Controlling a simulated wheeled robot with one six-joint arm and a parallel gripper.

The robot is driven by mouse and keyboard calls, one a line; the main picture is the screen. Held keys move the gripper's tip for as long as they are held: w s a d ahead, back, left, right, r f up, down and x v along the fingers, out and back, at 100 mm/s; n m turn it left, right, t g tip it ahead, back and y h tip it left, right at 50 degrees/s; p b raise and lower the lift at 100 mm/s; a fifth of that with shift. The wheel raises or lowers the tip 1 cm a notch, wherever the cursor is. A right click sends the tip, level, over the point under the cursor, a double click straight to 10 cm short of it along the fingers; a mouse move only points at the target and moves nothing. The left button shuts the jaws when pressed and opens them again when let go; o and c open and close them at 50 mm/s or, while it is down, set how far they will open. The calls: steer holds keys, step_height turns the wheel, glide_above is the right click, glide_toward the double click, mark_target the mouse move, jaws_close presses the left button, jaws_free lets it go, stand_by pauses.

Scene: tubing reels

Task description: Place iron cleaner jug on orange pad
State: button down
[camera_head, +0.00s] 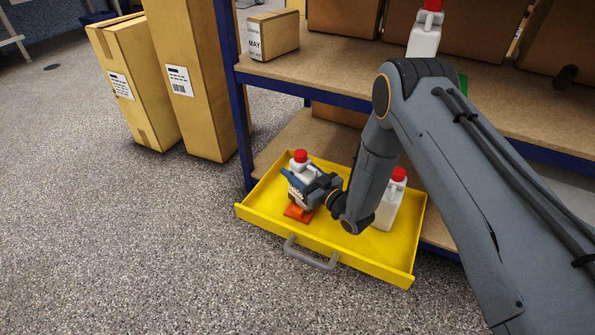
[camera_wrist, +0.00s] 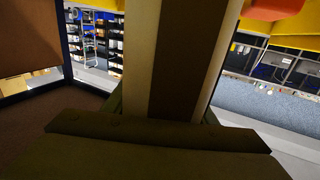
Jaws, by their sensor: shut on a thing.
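A white jug with a red cap (camera_head: 300,167) stands upright inside the yellow drawer (camera_head: 352,252), over the orange pad (camera_head: 297,213). My gripper (camera_head: 298,187) comes from the right and is shut around the jug's body. The jug's base is at the pad; I cannot tell whether it touches. Its label is mostly hidden by the gripper and too small to read. In the wrist view the jug's pale body (camera_wrist: 183,60) fills the middle, close up, between dark gripper parts.
A second red-capped white jug (camera_head: 388,205) stands in the drawer to the right, partly behind my arm. A third jug (camera_head: 425,35) stands on the upper shelf by a green pad (camera_head: 462,84). Tall cardboard boxes (camera_head: 190,85) stand left of the rack. The floor in front is clear.

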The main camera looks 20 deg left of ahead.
mark_target(305, 180)
steer(key=c, duration=0.8)
jaws_free()
steer(key=shift+f, duration=0.1)
steer(key=shift+o, duration=0.2)
steer(key=p+v, duration=0.4)
steer(key=v, duration=0.8)
